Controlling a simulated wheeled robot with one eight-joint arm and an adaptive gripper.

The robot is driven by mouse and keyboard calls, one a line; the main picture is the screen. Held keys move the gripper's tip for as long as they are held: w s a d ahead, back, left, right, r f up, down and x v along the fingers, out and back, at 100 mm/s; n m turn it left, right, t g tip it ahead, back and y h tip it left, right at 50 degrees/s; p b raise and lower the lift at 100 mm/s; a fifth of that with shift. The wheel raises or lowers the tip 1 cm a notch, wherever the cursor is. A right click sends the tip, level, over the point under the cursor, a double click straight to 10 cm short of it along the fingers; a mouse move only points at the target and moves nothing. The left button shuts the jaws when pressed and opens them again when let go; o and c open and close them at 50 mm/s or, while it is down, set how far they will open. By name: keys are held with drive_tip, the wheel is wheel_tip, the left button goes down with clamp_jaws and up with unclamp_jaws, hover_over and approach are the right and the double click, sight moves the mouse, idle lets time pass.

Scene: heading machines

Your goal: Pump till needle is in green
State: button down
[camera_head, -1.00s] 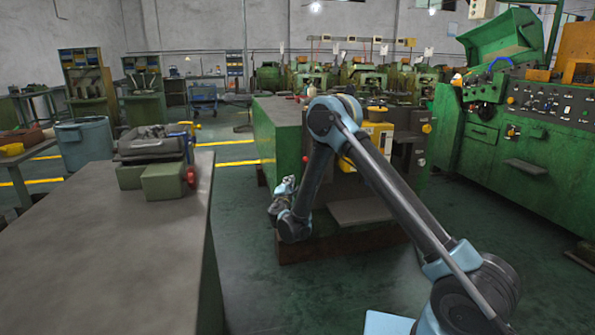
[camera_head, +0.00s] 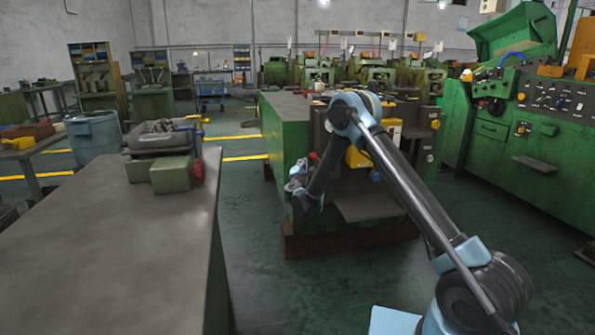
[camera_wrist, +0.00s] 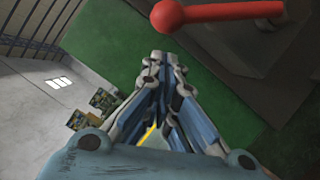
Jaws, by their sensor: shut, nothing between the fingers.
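A red lever with a round ball end (camera_wrist: 185,16) crosses the top of the wrist view, just beyond my fingertips. My gripper (camera_wrist: 163,60) is shut and empty, its fingers pointing towards the lever with a gap that I cannot measure. In the head view my gripper (camera_head: 297,177) hangs beside the front left corner of the green machine (camera_head: 284,140). A small red part (camera_head: 313,156) shows there between gripper and arm, perhaps the lever. No gauge or needle can be made out in either view.
A grey-topped bench (camera_head: 120,240) fills the left, carrying a green unit with a grey tray (camera_head: 160,140). A yellow box (camera_head: 378,145) sits on the machine front behind my arm. A large green machine (camera_head: 515,140) stands right. Open floor lies between bench and machine.

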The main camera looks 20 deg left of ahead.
drive_tip(key=shift+w+d+r, duration=0.15)
drive_tip(key=shift+d+r, duration=0.15)
drive_tip(key=shift+d, duration=0.2)
